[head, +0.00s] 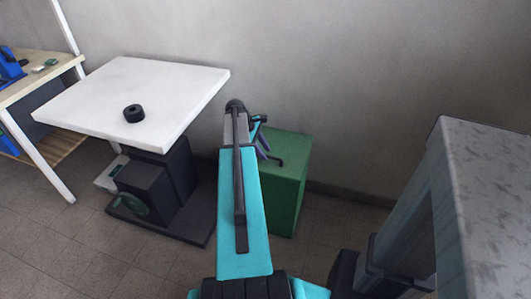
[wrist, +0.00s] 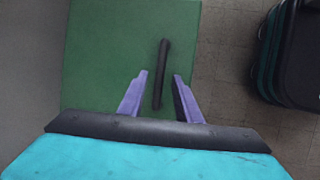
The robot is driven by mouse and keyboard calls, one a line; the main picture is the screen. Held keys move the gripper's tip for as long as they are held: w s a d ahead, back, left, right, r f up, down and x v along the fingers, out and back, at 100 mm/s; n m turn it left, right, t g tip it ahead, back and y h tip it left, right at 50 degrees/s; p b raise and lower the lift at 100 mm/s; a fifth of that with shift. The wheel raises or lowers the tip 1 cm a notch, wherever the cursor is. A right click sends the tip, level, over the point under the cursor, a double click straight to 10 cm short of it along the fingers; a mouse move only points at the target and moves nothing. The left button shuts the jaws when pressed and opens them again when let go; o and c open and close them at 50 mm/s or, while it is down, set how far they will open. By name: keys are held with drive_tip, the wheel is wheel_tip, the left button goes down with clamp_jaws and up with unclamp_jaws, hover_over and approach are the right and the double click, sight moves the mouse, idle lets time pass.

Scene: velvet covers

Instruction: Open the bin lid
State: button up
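The green bin (head: 288,185) stands against the wall, just beyond my arm in the head view. Its lid (wrist: 110,60) fills the upper left and middle of the wrist view and looks flat and closed. A dark bar handle (wrist: 162,75) runs along the lid. My gripper (wrist: 160,75) is open, with its two purple fingers on either side of the near part of the handle. I cannot tell how high the fingertips are above the lid. In the head view my gripper (head: 264,148) is over the bin top, partly hidden by my arm.
A white-topped table (head: 180,90) with a black ring-shaped object (head: 133,113) on it stands left of the bin. A grey marbled counter (head: 490,190) is at the right. A wooden bench (head: 35,80) is at the far left. Tiled floor (head: 325,220) shows right of the bin.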

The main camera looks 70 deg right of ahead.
drive_tip(key=shift+s+d+f, duration=0.15)
drive_tip(key=shift+s+f, duration=0.15)
drive_tip(key=shift+f, duration=0.3)
clamp_jaws()
drive_tip(key=shift+w+r, duration=0.1)
drive_tip(key=shift+r, duration=0.05)
